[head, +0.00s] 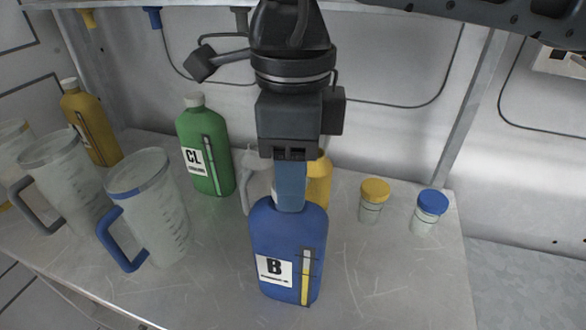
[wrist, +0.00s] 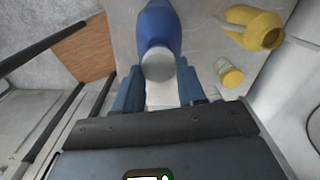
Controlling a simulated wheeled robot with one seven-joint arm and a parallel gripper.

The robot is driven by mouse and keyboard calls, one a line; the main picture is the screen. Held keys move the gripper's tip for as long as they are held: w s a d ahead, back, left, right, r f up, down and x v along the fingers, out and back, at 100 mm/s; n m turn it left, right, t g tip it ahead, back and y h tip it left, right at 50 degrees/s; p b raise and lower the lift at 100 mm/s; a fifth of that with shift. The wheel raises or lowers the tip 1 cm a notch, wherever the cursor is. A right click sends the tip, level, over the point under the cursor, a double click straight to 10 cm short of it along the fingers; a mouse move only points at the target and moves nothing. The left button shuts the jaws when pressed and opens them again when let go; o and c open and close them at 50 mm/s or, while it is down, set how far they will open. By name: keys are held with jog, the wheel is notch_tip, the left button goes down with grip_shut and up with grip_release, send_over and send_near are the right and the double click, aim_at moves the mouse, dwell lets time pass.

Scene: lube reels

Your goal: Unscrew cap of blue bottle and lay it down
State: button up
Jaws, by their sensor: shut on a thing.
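The blue bottle (head: 288,245), with a white "B" label and a yellow-white level strip, stands upright on the metal table. My gripper (head: 290,196) comes down from above with its blue fingers at the bottle's neck. The fingers hide the cap in the head view. In the wrist view, the pale grey-white cap (wrist: 158,65) sits between the two blue fingers, in line with the blue bottle (wrist: 158,25). My gripper (wrist: 157,86) is shut on the cap there. I cannot tell whether the cap is still threaded on the neck.
A green "CL" bottle (head: 205,150), an amber bottle (head: 90,125) and clear jugs (head: 152,215) stand to the left. A yellow container (head: 319,180) is partly hidden behind my gripper. Small jars with yellow (head: 375,190) and blue (head: 432,201) lids stand right. The front right tabletop is clear.

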jog(key=shift+f+n+b, duration=0.2)
jog(key=shift+n+b, duration=0.6)
jog(key=shift+w+n+b, duration=0.1)
jog(key=shift+n+b, duration=0.45)
jog(key=shift+n, duration=0.25)
jog(key=shift+r+n+b, duration=0.15)
jog(key=shift+n+b, duration=0.25)
jog(key=shift+n, duration=0.7)
jog(key=shift+f+n+b, duration=0.2)
jog(key=shift+n+b, duration=0.55)
jog(key=shift+n, duration=0.05)
jog(key=n+b, duration=0.1)
jog(key=n, duration=0.2)
jog(key=shift+w+a+r, duration=0.1)
jog(key=shift+r, duration=0.05)
